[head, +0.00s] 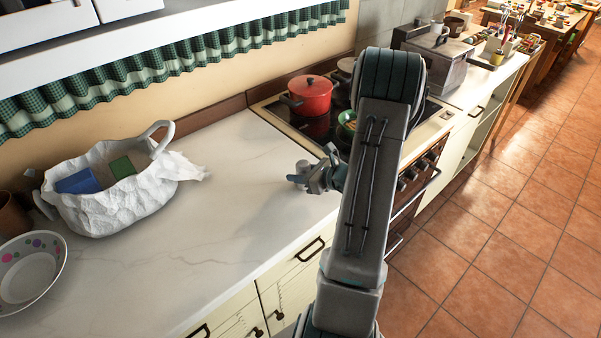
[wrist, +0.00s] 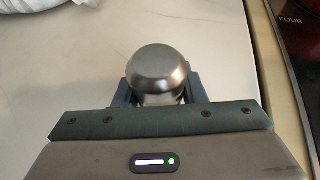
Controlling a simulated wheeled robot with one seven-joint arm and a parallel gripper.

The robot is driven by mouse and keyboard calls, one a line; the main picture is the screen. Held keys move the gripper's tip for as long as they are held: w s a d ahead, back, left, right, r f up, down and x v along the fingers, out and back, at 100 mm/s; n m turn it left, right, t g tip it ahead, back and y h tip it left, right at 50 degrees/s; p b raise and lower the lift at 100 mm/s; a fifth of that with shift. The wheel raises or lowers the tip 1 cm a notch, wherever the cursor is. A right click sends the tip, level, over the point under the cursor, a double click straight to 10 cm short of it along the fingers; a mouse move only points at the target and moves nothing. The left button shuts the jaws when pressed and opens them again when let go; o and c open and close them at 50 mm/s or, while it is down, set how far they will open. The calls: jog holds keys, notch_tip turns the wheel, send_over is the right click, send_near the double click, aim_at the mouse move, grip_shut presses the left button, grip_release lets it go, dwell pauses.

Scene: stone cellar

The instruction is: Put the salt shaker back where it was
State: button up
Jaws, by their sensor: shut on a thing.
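The salt shaker (wrist: 161,73) has a rounded, shiny metal top and sits between the fingers of my gripper (wrist: 160,96) in the wrist view. My gripper is shut on it. In the head view my gripper (head: 310,180) is over the right part of the pale countertop (head: 215,235), close to the stove. The salt shaker (head: 303,166) shows there only as a small grey shape at the fingers. Its lower part is hidden, and I cannot tell whether it touches the counter.
A white basket (head: 115,205) with blue and green items stands at the left, with a dotted bowl (head: 30,272) in front. A red pot (head: 310,95) and a green bowl (head: 347,122) are on the stove (head: 270,108). The middle of the counter is clear.

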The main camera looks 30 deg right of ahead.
jog(key=o, duration=1.1)
jog(key=shift+f, duration=0.1)
